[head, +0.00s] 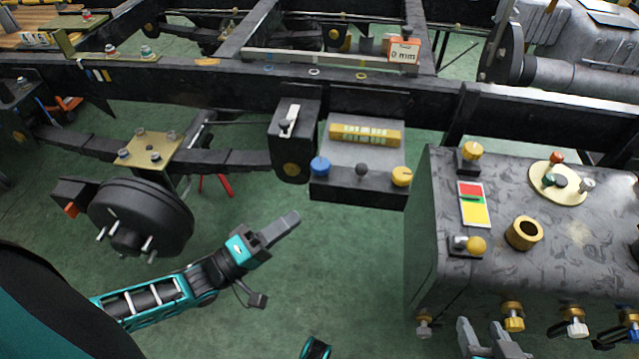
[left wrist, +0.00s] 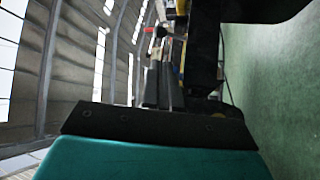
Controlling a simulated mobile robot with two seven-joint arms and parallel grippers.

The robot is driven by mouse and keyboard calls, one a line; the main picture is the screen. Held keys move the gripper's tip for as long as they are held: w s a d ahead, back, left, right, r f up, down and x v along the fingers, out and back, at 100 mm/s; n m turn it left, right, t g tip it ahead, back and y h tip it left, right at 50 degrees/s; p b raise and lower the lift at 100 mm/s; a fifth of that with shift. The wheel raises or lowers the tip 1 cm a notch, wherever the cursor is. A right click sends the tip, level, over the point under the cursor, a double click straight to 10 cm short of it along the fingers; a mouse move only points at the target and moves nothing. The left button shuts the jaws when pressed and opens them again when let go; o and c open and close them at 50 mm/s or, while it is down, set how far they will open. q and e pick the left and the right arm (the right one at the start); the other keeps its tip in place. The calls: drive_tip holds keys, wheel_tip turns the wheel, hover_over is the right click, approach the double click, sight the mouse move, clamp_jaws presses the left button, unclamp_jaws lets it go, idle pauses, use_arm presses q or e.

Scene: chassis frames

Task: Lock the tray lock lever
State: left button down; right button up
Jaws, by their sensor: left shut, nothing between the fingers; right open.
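A grey tray (head: 358,187) is mounted on the black frame rail, with a blue knob (head: 320,166), a dark knob (head: 362,169) and a yellow knob (head: 401,176) along its front. Just left of it, a small lever on a white plate (head: 289,121) sits on a black block; I cannot tell which of these parts is the tray lock lever. My left gripper (head: 292,220) is shut and empty, below and left of the tray, apart from it. Its fingers also show in the left wrist view (left wrist: 163,78). My right gripper (head: 486,335) is open and empty at the bottom edge, below the grey tank.
The grey tank (head: 590,235) with valves and yellow knobs fills the right side. A black wheel hub (head: 140,215) with studs stands at the left. A black rail (head: 200,80) crosses behind the tray.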

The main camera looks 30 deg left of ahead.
sight(361, 172)
use_arm(q)
drive_tip(key=b+x, duration=0.2)
drive_tip(key=x, duration=1.1)
drive_tip(key=shift+w+d, duration=0.1)
drive_tip(key=shift+w, duration=0.1)
use_arm(e)
drive_tip(key=shift+a+f, duration=0.35)
drive_tip(key=shift+f, duration=0.15)
use_arm(q)
drive_tip(key=shift+r, duration=0.1)
use_arm(e)
drive_tip(key=shift+r, duration=0.1)
